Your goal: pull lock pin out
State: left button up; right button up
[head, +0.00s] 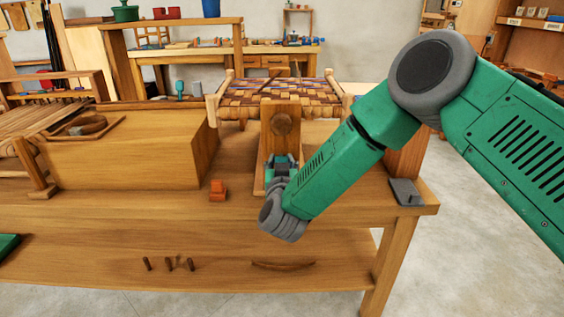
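A wooden upright (268,140) with a round dark wooden knob (282,124) stands on the bench in front of a stool with a woven bark seat (290,92). My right arm comes in from the right, and my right gripper (282,160) is at the front of the upright, just below the knob. My wrist partly covers the gripper, so whether its fingers are open or touch anything is unclear. I cannot make out a separate lock pin; it may be hidden by the gripper. My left gripper is out of view.
The wooden workbench (110,208) has a large wooden block (130,150) on the left. A small orange object (218,191) and a grey block (406,192) lie near its front edge. Several pegs and a curved stick (283,266) lie on the lower shelf.

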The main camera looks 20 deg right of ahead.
jog(key=shift+a+r, duration=0.1)
jog(key=shift+a, duration=0.1)
grip_shut()
jog(key=shift+p+v, duration=0.75)
jog(key=shift+v, duration=0.45)
jog(key=o, duration=1.1)
grip_release()
jog(key=shift+s+d, duration=0.1)
jog(key=shift+s, duration=0.1)
jog(key=shift+o, duration=0.2)
jog(key=shift+s, duration=0.15)
